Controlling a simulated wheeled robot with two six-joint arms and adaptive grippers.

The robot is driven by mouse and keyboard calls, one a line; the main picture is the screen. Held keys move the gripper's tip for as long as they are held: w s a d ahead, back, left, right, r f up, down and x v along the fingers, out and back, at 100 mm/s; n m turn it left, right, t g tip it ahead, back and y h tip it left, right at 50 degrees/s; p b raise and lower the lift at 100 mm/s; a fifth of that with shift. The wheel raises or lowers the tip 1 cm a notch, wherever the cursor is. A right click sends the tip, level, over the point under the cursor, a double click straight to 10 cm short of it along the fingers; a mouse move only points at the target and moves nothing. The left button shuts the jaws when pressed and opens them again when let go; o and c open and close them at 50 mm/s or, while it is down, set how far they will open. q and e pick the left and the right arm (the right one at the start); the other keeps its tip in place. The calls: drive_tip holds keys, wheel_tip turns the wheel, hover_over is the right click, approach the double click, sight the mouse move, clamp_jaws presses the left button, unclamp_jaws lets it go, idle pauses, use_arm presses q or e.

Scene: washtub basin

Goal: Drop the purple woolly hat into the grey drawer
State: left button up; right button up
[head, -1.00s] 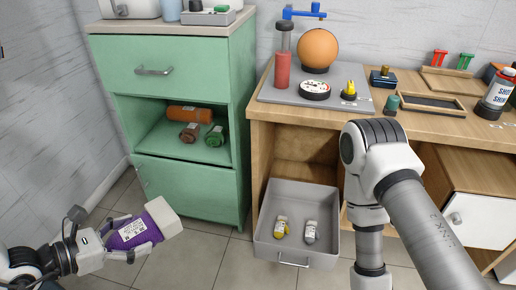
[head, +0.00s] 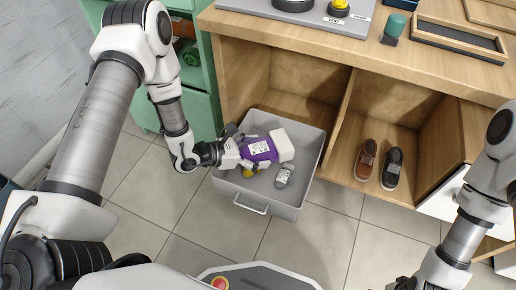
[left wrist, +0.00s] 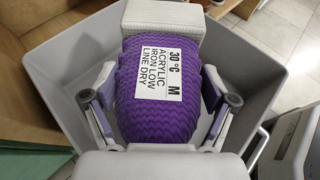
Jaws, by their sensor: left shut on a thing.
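The purple woolly hat (head: 262,150) has a white label and a pale block-like end. It also shows large in the left wrist view (left wrist: 150,112). My left gripper (head: 240,153) is shut on the hat, with one finger on each side of it. The hat is over the open grey drawer (head: 294,196), within its walls as seen from above. I cannot tell how high it is above the drawer's floor. Inside the drawer, a grey labelled item (head: 284,177) and a yellow item (head: 249,171) partly show. My right gripper (head: 403,285) is at the bottom edge, mostly cut off.
The wooden desk (head: 330,52) stands behind the drawer, with a compartment holding a brown shoe (head: 366,160) and a dark shoe (head: 392,168). The green cabinet (head: 202,112) is at the left. Tiled floor (head: 325,232) in front is clear.

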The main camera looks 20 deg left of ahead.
use_arm(q)
wheel_tip(320, 180, down, 2)
drive_tip(key=shift+b, duration=0.35)
drive_tip(key=shift+r, duration=0.1)
use_arm(e)
drive_tip(key=shift+f, duration=0.7)
use_arm(q)
drive_tip(key=o, duration=1)
drive_tip(key=shift+c, duration=0.2)
drive_tip(key=shift+s+a, duration=0.1)
drive_tip(key=shift+a, duration=0.05)
drive_tip(key=v, duration=1.1)
drive_tip(key=shift+s+a+r, duration=0.15)
drive_tip(key=shift+s+a, duration=0.1)
